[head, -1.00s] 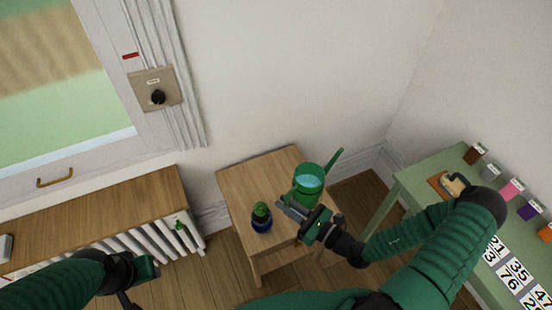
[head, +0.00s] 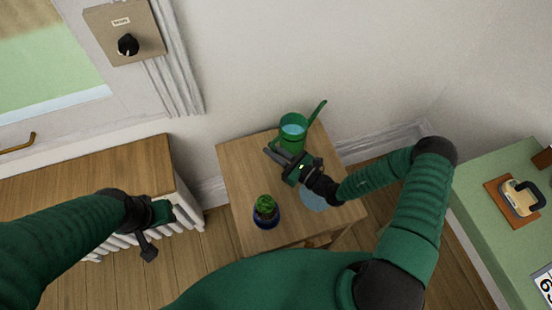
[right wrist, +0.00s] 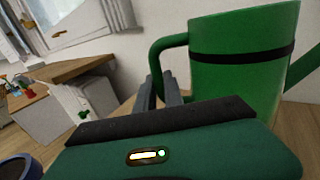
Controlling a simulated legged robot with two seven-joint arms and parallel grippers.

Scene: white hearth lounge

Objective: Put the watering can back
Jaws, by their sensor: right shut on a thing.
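The green watering can (head: 291,140), open-topped with blue water visible inside, is upright over the back part of the small wooden table (head: 240,165). Its spout points to the upper right. My right gripper (head: 279,156) is shut on its handle. In the right wrist view the fingers (right wrist: 167,95) close on the handle beside the can's body (right wrist: 238,65), which has a black band. I cannot tell whether its base touches the table. A pale blue round patch (head: 318,198) lies on the table, partly hidden by my right arm. My left gripper (head: 155,232) is away at the left, its jaws unclear.
A small cactus in a blue pot (head: 266,215) stands near the table's front left. A wooden-topped radiator cover (head: 90,170) is at left, under a window. A green table (head: 500,190) with an iron-like object on a brown board (head: 520,198) is at right.

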